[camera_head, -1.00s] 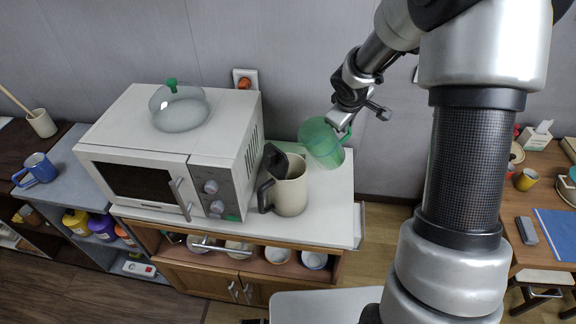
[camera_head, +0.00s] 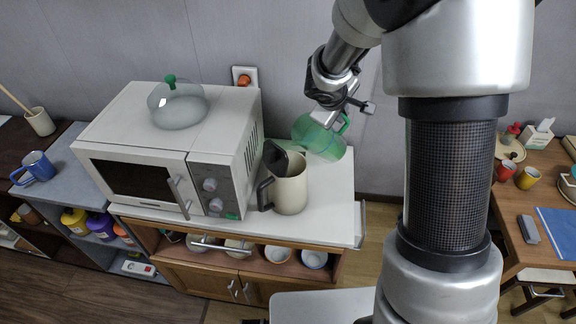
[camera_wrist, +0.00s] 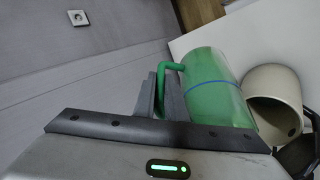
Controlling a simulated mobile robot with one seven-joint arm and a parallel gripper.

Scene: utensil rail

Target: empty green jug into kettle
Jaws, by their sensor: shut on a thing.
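The see-through green jug (camera_head: 318,140) is tilted, its mouth end towards the left, behind the kettle and above the white counter. My gripper (camera_head: 332,112) is shut on the jug's green handle. The wrist view shows the fingers (camera_wrist: 166,92) around that handle and a blue line around the jug (camera_wrist: 216,88). The cream kettle (camera_head: 291,190) stands upright on the counter with its dark lid raised and its dark handle to the left. In the wrist view the kettle's open mouth (camera_wrist: 276,98) is close beside the jug. I cannot make out the jug's contents or any stream.
A white microwave (camera_head: 150,150) with a glass lid (camera_head: 178,106) on top stands left of the kettle. The counter (camera_head: 330,215) is clear right of the kettle.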

